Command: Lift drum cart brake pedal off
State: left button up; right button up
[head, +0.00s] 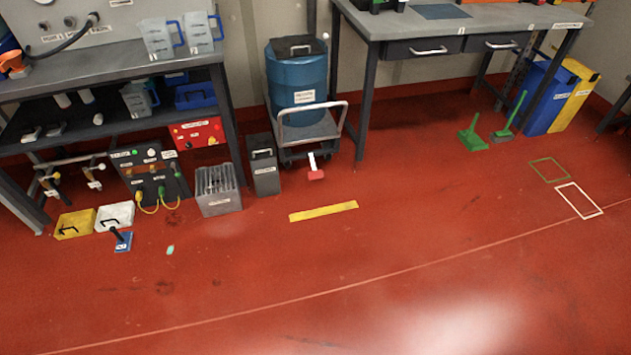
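The drum cart (309,132) stands on the red floor between two workbenches, with a blue drum (297,80) on its deck and a pale push handle at its front. The brake pedal (316,174) is a red pad on a white lever that slants down from the cart's front edge to near the floor. I cannot tell from this distance whether the pad touches the floor. A dark lid or case with a handle lies on top of the drum. Neither of my grippers shows in the head view.
A yellow floor strip (323,211) lies in front of the cart. A dark grey container (264,165) stands close at the cart's left, with a ribbed grey box (217,190) beyond it. The right workbench (455,22) is close at the right. The front floor is mostly clear.

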aim_at(316, 174)
jog(key=i+j, duration=0.1)
jog(key=i, duration=1.25)
jog(key=j, duration=0.1)
